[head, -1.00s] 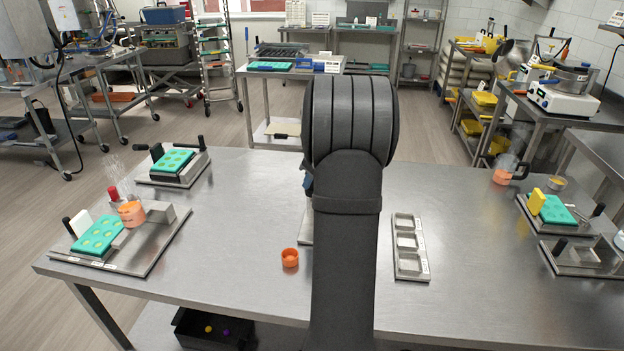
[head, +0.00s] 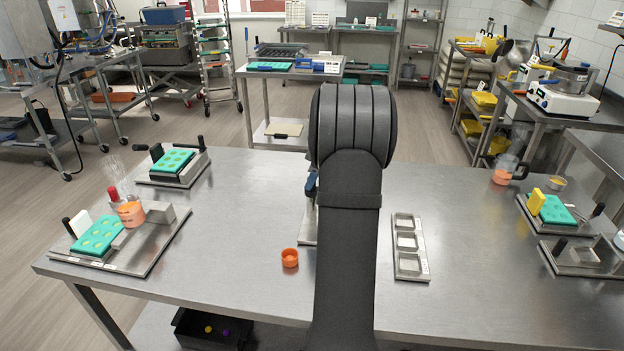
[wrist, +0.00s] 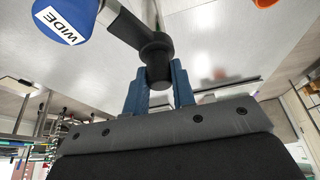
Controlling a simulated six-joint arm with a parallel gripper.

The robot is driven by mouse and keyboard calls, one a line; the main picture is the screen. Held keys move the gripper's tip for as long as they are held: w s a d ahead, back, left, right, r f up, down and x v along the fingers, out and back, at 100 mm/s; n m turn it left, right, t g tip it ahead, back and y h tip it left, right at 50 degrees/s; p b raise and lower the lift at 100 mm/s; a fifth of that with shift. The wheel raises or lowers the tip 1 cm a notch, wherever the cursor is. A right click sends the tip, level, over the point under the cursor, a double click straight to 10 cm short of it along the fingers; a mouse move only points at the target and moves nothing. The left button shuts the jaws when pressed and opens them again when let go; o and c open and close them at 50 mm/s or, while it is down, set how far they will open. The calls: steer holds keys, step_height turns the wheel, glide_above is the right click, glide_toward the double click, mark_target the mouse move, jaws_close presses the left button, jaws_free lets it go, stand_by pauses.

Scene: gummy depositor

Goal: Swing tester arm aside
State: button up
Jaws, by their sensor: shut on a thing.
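In the wrist view, the blue fingers of my gripper (wrist: 158,82) are shut on a black knob (wrist: 156,52). The knob joins the end of a grey bar, which I take to be the tester arm (wrist: 122,24). Beside the bar is a round blue part with a white face marked "WIDE" (wrist: 60,25). In the head view my own arm hides the gripper, the knob and most of the tester. Only a strip of its metal base plate (head: 307,228) and a bit of blue (head: 311,182) show at my arm's left edge.
An orange cup (head: 290,258) stands left of my arm, and a metal tray with three square wells (head: 410,248) lies to its right. Teal molds on metal stands (head: 98,236) are at the left, and another mold (head: 555,210) is at the right.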

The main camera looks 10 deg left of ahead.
steer(key=o, duration=1)
steer(key=v, duration=1.7)
steer(key=shift+r, duration=0.3)
steer(key=x, duration=1.7)
steer(key=shift+f, duration=0.3)
